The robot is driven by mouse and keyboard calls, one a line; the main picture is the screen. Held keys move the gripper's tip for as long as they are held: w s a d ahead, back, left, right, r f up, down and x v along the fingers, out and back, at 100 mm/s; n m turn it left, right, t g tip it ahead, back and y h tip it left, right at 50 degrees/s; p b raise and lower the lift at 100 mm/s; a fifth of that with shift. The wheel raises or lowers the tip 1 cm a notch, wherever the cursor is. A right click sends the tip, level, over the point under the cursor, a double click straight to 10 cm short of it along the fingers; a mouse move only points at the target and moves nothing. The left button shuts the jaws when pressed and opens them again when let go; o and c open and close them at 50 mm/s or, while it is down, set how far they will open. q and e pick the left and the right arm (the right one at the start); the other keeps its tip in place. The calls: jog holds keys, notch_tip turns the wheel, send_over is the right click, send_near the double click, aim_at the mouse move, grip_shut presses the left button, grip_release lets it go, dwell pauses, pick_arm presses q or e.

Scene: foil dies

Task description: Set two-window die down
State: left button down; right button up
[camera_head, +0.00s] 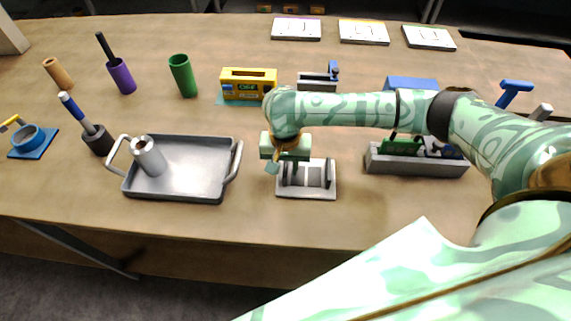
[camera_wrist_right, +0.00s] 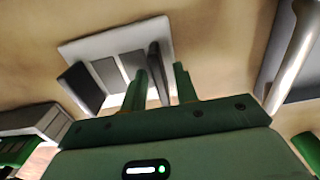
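A pale grey plate (camera_head: 306,192) lies flat on the table below my right gripper. The right wrist view shows the same plate (camera_wrist_right: 82,50) with two grey rectangular panels and dark upright slabs at its sides. I cannot tell for sure whether this is the two-window die or a holder. My right gripper (camera_head: 284,168) points down at the plate's left end. In the right wrist view its green fingers (camera_wrist_right: 162,78) stand apart, with one grey slab (camera_wrist_right: 161,60) showing between them, and no clear contact. My left gripper is not in view.
A grey handled tray (camera_head: 195,190) with a silver cylinder (camera_head: 149,157) stands to the left. A grey box (camera_head: 415,166) with green pieces stands to the right. A yellow device (camera_head: 248,85) and several holders stand behind. The table's front strip is clear.

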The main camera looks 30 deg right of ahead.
jog(key=shift+r, duration=0.15)
notch_tip(320, 180, up, 12)
jog(key=p, duration=0.6)
